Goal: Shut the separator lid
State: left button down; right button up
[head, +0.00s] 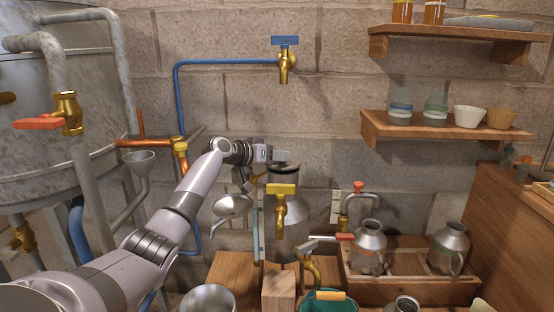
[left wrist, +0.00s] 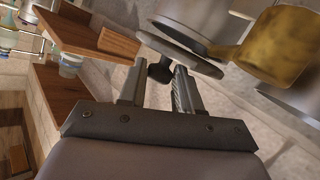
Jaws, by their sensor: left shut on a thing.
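The separator (head: 292,212) is a grey metal can standing against the stone wall, behind a brass tap with a yellow handle. My left gripper (head: 278,156) is at its top, reaching in from the left. In the left wrist view the gripper (left wrist: 158,92) is shut on a small dark knob (left wrist: 160,71). The knob sits on a round grey lid (left wrist: 178,53), seen nearly edge-on beside the separator body (left wrist: 195,14). My gripper hides part of the can's top in the head view. I cannot tell whether the lid touches the rim. My right gripper is not in view.
A brass tap (head: 281,212) stands in front of the separator. A wooden crate (head: 400,290) with metal jugs is at the lower right. Two wall shelves (head: 440,133) hold small jars and cups. A large still (head: 70,110) fills the left.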

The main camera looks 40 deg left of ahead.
pick_arm(q)
jog(key=shift+s+d+f+b, duration=0.1)
jog(key=shift+d+f+b, duration=0.15)
jog(key=shift+f+b, duration=0.55)
jog(key=shift+f, duration=0.2)
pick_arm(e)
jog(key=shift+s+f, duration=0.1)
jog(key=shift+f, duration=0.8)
pick_arm(q)
jog(key=shift+m, duration=0.3)
jog(key=c, duration=0.8)
grip_release()
jog(key=shift+d+r, duration=0.1)
jog(key=shift+r, duration=0.55)
jog(key=shift+t, duration=0.3)
notch_tip(320, 180, up, 20)
jog(key=p, duration=0.4)
jog(key=shift+f, duration=0.1)
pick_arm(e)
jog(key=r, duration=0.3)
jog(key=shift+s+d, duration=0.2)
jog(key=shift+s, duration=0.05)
